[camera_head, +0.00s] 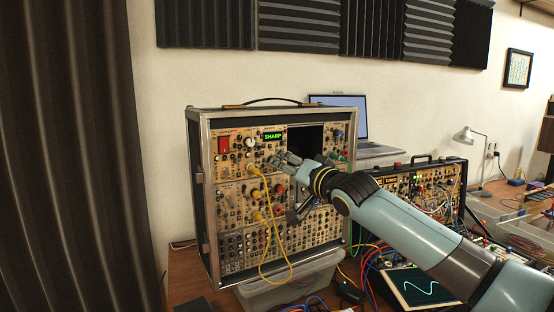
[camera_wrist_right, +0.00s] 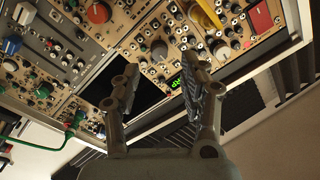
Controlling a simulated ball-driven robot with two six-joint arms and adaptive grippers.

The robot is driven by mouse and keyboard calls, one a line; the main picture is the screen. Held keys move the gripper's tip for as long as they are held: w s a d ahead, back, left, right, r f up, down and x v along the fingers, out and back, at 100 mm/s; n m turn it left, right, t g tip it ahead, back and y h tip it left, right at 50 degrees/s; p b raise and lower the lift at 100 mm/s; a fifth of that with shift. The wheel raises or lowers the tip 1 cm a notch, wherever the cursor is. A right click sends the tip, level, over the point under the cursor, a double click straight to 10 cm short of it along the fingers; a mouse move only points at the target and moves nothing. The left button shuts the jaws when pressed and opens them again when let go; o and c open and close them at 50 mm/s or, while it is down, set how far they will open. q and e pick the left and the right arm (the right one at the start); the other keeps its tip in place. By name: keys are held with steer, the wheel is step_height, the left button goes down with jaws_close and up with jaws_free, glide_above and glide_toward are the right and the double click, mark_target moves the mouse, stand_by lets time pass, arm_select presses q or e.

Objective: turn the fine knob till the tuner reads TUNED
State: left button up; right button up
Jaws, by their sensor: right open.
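The modular synth case (camera_head: 192,160) stands upright on the wooden table. The tuner display (camera_head: 272,136) near its top glows green and reads SHARP. My right gripper (camera_head: 281,158) is in front of the panel just below the display. In the right wrist view my right gripper (camera_wrist_right: 160,64) is open, with a dark round knob (camera_wrist_right: 159,50) showing between and beyond its fingertips; I cannot read its label. No contact with it shows. My left gripper is not in view.
A yellow cable (camera_head: 264,262) hangs from the panel left of my right arm. A dark empty bay (camera_head: 305,138) is beside the display. A second synth case (camera_head: 440,178) with patch cables, a laptop (camera_head: 355,118) and a scope screen (camera_head: 420,286) are at the right.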

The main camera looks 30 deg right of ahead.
steer(key=w, duration=0.4)
steer(key=shift+w+d, duration=0.15)
steer(key=shift+w, duration=0.15)
steer(key=shift+c, duration=0.4)
steer(key=shift+s, duration=0.1)
steer(key=c, duration=0.5)
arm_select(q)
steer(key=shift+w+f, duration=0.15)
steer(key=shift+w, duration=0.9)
arm_select(e)
jaws_close()
